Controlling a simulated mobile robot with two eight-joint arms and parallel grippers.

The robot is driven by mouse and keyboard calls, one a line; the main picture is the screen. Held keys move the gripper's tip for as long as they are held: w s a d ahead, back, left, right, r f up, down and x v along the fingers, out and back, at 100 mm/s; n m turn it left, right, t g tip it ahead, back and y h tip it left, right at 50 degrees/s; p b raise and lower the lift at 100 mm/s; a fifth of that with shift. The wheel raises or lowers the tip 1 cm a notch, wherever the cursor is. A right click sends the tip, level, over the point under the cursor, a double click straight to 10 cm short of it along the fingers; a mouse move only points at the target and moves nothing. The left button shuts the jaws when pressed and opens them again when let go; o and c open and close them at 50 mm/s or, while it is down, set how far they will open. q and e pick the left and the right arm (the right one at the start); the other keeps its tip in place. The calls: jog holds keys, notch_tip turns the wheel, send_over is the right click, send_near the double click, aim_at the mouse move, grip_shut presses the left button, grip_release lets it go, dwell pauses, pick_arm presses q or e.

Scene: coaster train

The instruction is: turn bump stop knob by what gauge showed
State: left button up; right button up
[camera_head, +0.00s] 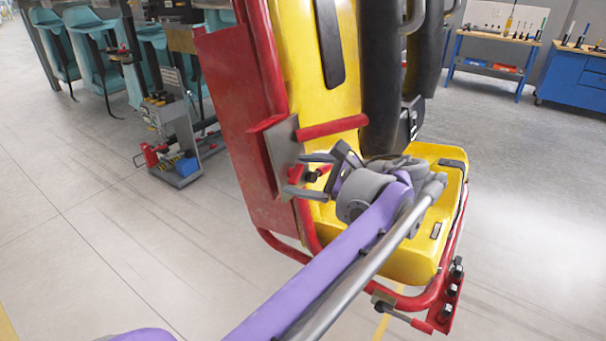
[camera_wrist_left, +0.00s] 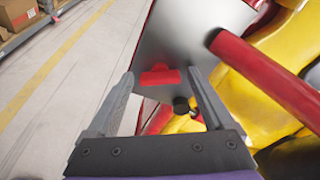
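My left gripper (camera_head: 295,174) is open beside a grey metal plate (camera_head: 284,150) on the side of a red and yellow coaster car (camera_head: 425,250). In the left wrist view the gripper (camera_wrist_left: 161,73) has its fingers spread, with a red T-shaped knob (camera_wrist_left: 160,76) on the plate (camera_wrist_left: 195,35) showing between the tips. A short black cylinder (camera_wrist_left: 181,105) shows nearer, close to the right finger. I cannot tell whether a finger touches either. Which part is the bump stop knob is not marked. No gauge reading is visible. My right gripper is out of view.
A red bar (camera_head: 332,127) sticks out by the plate, close to the gripper; it also crosses the right of the left wrist view (camera_wrist_left: 265,75). A tool cart (camera_head: 180,150) stands at left, workbenches (camera_head: 490,50) at back right.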

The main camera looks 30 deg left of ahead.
pick_arm(q)
jog(key=c, duration=1.2)
jog(key=shift+o, duration=0.2)
jog(key=shift+n, duration=0.3)
